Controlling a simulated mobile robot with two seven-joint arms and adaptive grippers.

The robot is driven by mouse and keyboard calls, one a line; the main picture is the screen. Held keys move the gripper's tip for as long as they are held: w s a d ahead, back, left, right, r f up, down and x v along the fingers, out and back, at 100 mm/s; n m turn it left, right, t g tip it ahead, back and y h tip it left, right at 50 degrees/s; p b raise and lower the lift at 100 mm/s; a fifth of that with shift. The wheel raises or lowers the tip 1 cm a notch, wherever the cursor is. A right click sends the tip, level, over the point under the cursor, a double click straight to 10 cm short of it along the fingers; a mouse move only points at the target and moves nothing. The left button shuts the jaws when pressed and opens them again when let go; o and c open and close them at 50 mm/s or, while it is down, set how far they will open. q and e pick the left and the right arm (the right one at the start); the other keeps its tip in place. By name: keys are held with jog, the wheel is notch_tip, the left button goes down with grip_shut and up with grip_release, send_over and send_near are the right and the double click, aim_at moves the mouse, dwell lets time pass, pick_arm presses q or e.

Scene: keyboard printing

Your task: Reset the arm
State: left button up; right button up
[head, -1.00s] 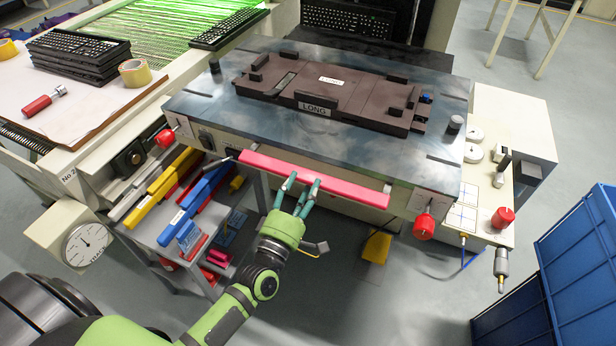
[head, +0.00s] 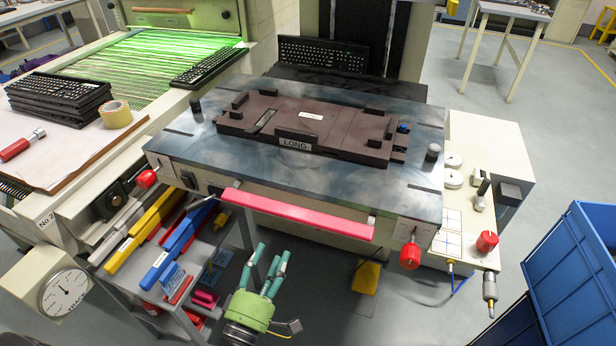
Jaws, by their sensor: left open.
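My left gripper (head: 271,275) shows at the bottom centre of the head view, with a green body and teal fingers. Its fingers are apart and hold nothing. It is below and in front of the pink-red bar (head: 297,214) on the machine's front edge, apart from it. Most of my left arm is out of the frame. My right gripper does not show.
A machine table (head: 400,200) bears a brown fixture (head: 345,140) marked LONG. Red knobs (head: 410,256) stick out at its front corners. A small tool cart (head: 130,280) stands left of my gripper. Blue crates (head: 575,270) stand at right.

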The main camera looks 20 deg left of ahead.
pick_arm(q)
jog(key=s+f+m+g+p, duration=0.1)
jog(key=s+f+m+g, duration=0.2)
jog(key=f, duration=0.6)
jog(key=s+f+m+g+h, duration=0.1)
jog(key=s+f+m+g, duration=0.2)
jog(key=f, duration=0.5)
jog(key=s+f+m+g+p, duration=0.1)
jog(key=f+m+g, duration=0.3)
jog(key=f, duration=0.5)
jog(key=s+a+f+m+g+y, duration=0.1)
jog(key=s+f+m+g, duration=0.3)
jog(key=s+f, duration=0.4)
jog(key=s+a+f+m+g+p, duration=0.1)
jog(key=s+f+m+g, duration=0.4)
jog(key=s, duration=1.3)
notch_tip(320, 180, down, 4)
jog(key=shift+s+a+r+m+y, duration=0.15)
jog(key=shift+a+m+y, duration=0.25)
jog(key=shift+m, duration=0.2)
jog(key=shift+c, duration=1)
